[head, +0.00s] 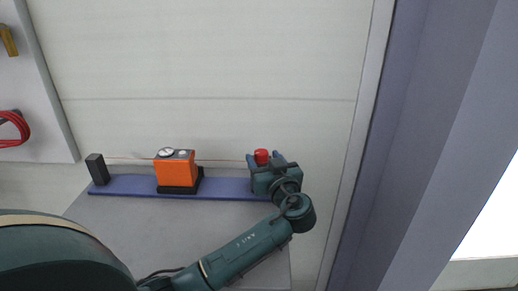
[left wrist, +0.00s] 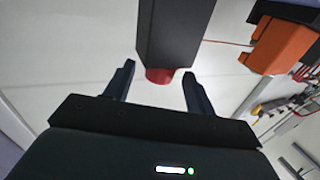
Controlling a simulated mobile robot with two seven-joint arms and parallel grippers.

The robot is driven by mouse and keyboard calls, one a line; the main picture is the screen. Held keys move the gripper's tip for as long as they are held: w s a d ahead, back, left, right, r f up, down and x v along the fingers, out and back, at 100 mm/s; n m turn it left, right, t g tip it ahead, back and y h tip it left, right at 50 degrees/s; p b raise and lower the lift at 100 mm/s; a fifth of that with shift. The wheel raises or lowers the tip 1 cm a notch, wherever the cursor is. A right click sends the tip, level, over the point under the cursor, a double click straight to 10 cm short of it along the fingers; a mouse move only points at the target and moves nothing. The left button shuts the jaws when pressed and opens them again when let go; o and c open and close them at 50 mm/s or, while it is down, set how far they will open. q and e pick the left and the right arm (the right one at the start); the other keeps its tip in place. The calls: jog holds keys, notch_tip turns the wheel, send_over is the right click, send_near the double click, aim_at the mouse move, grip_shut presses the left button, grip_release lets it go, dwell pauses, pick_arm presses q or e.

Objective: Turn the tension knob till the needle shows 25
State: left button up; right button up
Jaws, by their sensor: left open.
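The red tension knob (head: 261,157) sits at the right end of the blue rail, partly hidden by my left gripper (head: 268,164). In the left wrist view the knob (left wrist: 160,76) shows on a dark block (left wrist: 176,32), between the two fingers of my open left gripper (left wrist: 159,72). A gap shows on each side of the knob; I cannot tell how deep it lies between the fingers. The orange gauge box (head: 176,171) stands mid-rail with a white dial (head: 165,152) on top. The needle is too small to read. My right gripper is out of view.
A thin copper-coloured wire (head: 222,160) runs above the blue rail (head: 130,185) from a dark post (head: 97,169) past the gauge box. The grey table (head: 130,215) in front is bare. A pale wall stands behind, and a red cable coil (head: 12,128) hangs at far left.

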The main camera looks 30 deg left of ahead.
aim_at(262, 151)
pick_arm(q)
jog(key=x, duration=0.4)
jog(key=shift+w+a, duration=0.25)
jog(key=c, duration=1)
jog(key=shift+o, duration=0.2)
jog(key=shift+f+m+t+h, duration=0.1)
jog(key=shift+m+t+h, duration=0.2)
jog(key=shift+t, duration=0.1)
jog(key=shift+d+m+t+h+b, duration=0.1)
jog(key=shift+m+t+h+b, duration=0.2)
jog(key=shift+m+t+h, duration=0.15)
jog(key=shift+w+m+t+h+b, duration=0.15)
jog(key=shift+m+t+h+b, duration=0.15)
jog(key=shift+m+t+h, duration=0.5)
jog(key=shift+w+d+m+t+h, duration=0.15)
jog(key=shift+m+t+h, duration=0.6)
jog(key=shift+h, duration=0.45)
jog(key=shift+d+m+t+h, duration=0.15)
jog(key=shift+m+t+h, duration=0.35)
jog(key=shift+m+h, duration=0.5)
